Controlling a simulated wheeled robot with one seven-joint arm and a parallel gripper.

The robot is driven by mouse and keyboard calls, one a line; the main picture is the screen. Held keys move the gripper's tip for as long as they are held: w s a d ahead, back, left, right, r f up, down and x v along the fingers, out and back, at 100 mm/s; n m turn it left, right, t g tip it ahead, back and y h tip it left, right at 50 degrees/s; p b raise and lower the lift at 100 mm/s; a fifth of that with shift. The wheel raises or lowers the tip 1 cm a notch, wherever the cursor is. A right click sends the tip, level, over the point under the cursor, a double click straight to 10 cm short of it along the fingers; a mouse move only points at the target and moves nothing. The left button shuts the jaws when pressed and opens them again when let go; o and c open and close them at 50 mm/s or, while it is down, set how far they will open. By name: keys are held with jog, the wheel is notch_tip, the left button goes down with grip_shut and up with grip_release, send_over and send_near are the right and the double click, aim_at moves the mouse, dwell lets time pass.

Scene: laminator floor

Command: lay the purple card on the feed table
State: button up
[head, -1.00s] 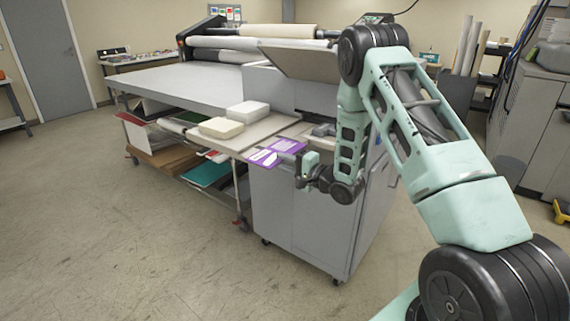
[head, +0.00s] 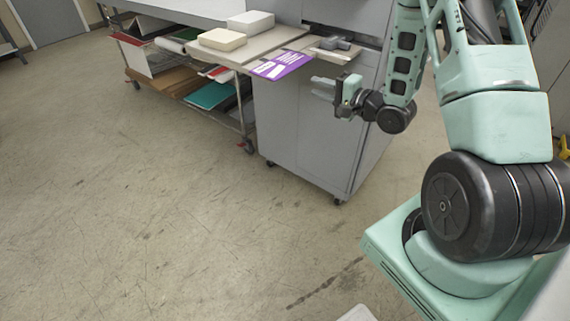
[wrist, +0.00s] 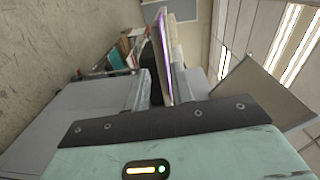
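The purple card (head: 284,65), with white printed patches, lies at the right front end of a beige shelf and sticks out over its edge. My gripper (head: 322,88) is just right of and below the card in the head view, fingers pointing left, apart from each other and empty. In the wrist view the card shows edge-on as a thin purple-edged strip (wrist: 163,58) ahead, between the two fingers (wrist: 158,95) in the picture. The grey table (head: 190,9), apparently the feed table, shows only partly at the top of the head view.
Two pale blocks (head: 222,39) (head: 251,21) sit on the beige shelf (head: 262,44) left of the card. A grey cabinet (head: 305,135) stands directly below and behind my gripper. A lower rack holds boards and a green sheet (head: 209,95). The floor in front is clear.

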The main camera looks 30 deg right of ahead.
jog(key=w+a+n+g, duration=0.4)
jog(key=a+n, duration=0.1)
jog(key=a, duration=0.5)
jog(key=s+a+r+n+g+h, duration=0.2)
jog(key=s+a+n+g, duration=0.3)
jog(key=a, duration=0.6)
jog(key=s+a+r+n+g+h, duration=0.1)
jog(key=s+a+n+g, duration=0.1)
jog(key=s, duration=0.7)
jog(key=s+a+r+n+g+h, duration=0.1)
jog(key=s+a+n+g, duration=0.2)
jog(key=s, duration=0.6)
jog(key=s+a+r+n+g, duration=0.2)
jog(key=s+a+n, duration=0.3)
jog(key=s, duration=0.5)
jog(key=shift+a+n+g+h, duration=0.2)
jog(key=shift+n+g+h, duration=0.15)
jog(key=shift+n, duration=0.25)
jog(key=shift+w, duration=0.1)
